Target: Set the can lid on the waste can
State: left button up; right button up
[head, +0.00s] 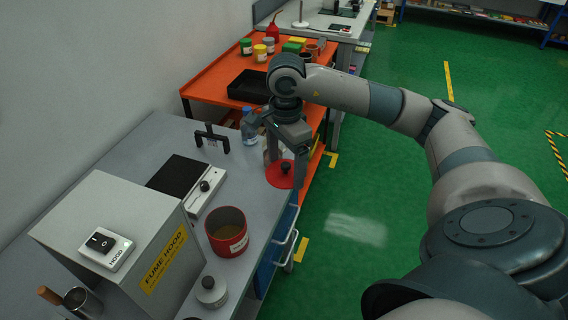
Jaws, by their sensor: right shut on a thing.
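The waste can (226,234) is a red, open-topped can with a white label, standing upright on the grey bench. The can lid (275,175) is a red disc with a dark knob, near the bench's right edge, farther back and to the right of the can. My right gripper (286,164) points down over the lid and is shut on it, around the knob; its fingers partly hide the lid. I cannot tell whether the lid touches the bench. My left gripper is not in view.
A fume hood box (125,240), a balance-like device (190,185), a lidded grey pot (211,291) and a black bracket (211,138) stand on the bench. A bottle (249,128) is behind my gripper. An orange table (207,84) with a black tray (247,86) lies beyond.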

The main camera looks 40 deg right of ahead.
jog(key=s+a+n, duration=0.4)
jog(key=a+n, duration=1.2)
jog(key=n, duration=0.3)
jog(key=shift+s+a+r, duration=0.15)
jog(key=shift+a, duration=0.25)
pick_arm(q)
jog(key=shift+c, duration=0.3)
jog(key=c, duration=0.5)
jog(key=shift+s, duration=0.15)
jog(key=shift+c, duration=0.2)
